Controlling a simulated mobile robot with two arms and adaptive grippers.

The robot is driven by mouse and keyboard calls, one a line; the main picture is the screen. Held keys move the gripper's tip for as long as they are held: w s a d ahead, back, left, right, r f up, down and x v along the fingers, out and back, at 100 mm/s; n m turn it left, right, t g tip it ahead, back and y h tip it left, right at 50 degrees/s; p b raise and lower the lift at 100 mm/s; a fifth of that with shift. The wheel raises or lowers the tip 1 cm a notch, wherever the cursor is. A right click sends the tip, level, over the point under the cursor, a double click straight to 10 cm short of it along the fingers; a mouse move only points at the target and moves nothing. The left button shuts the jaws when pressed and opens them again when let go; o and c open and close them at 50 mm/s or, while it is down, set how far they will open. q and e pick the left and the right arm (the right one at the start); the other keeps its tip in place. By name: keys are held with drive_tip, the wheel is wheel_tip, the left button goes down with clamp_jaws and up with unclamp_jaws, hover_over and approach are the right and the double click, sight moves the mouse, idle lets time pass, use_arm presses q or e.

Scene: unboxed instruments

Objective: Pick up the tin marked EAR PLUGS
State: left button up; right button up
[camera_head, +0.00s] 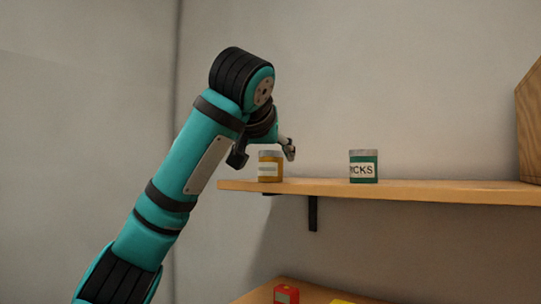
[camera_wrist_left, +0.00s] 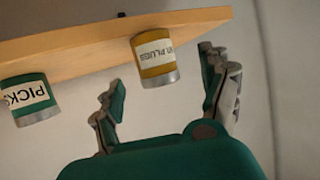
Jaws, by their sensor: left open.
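The yellow tin (camera_head: 270,172) with a white label and grey lid stands upright near the left end of the wall shelf. In the left wrist view, which is upside down, the tin (camera_wrist_left: 155,58) shows part of its label, ending in PLUGS. My left gripper (camera_head: 264,151) is open at the tin, one finger on each side of it in the picture. In the left wrist view the open fingers (camera_wrist_left: 160,70) point towards the tin, with clear gaps on both sides. I see no contact. My right gripper is not in view.
A green tin (camera_head: 364,168) marked PICKS, its first letter hidden in the head view, stands to the right on the wooden shelf (camera_head: 430,190). A wooden box (camera_head: 530,125) is at the far right. Below, a red tin (camera_head: 286,294) sits on a lower wooden surface.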

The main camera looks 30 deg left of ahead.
sight(269, 157)
use_arm(q)
drive_tip(key=shift+w+a, duration=0.1)
drive_tip(key=shift+w, duration=0.15)
drive_tip(key=shift+w+p, duration=0.25)
drive_tip(key=shift+p, duration=0.1)
drive_tip(key=p+x, duration=0.3)
drive_tip(key=x, duration=0.1)
drive_tip(key=shift+w, duration=0.25)
drive_tip(key=shift+w+a+f, duration=0.1)
drive_tip(key=shift+w+f, duration=0.1)
drive_tip(key=shift+w, duration=0.05)
drive_tip(key=shift+c, duration=0.5)
drive_tip(key=shift+s+d, duration=0.15)
drive_tip(key=shift+d, duration=0.05)
drive_tip(key=c, duration=0.5)
drive_tip(key=shift+a, duration=0.1)
drive_tip(key=c, duration=0.7)
drive_tip(key=shift+r, duration=0.1)
drive_tip(key=shift+c, duration=0.2)
